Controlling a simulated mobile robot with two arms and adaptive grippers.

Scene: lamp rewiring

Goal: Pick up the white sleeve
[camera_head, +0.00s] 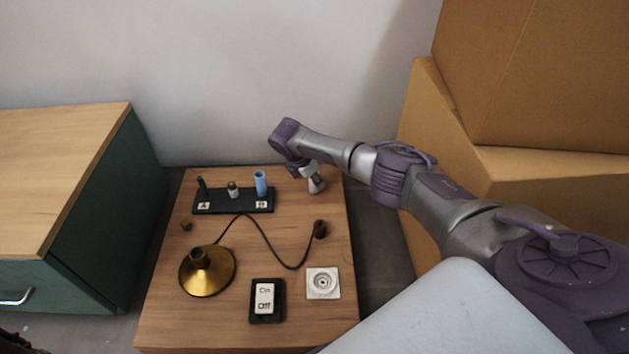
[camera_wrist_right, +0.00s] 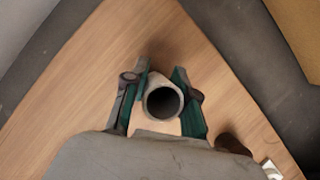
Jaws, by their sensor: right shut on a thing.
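The white sleeve (camera_wrist_right: 163,102) is a short hollow tube, seen end-on between my right gripper's green-padded fingers (camera_wrist_right: 158,95) in the right wrist view. Both fingers are closed against its sides. In the head view, my right gripper (camera_head: 312,178) is at the back right of the wooden table (camera_head: 215,325), with the pale sleeve (camera_head: 317,186) below it. I cannot tell whether the sleeve touches the table. My left gripper is not in view.
A black rack (camera_head: 233,207) holds a dark rod, a small bulb-like piece and a blue sleeve (camera_head: 261,183). A brass lamp base (camera_head: 207,272), a dark plug (camera_head: 320,229), an On/Off switch (camera_head: 266,300) and a white socket (camera_head: 323,283) are nearer. Cardboard boxes (camera_head: 505,165) stand right.

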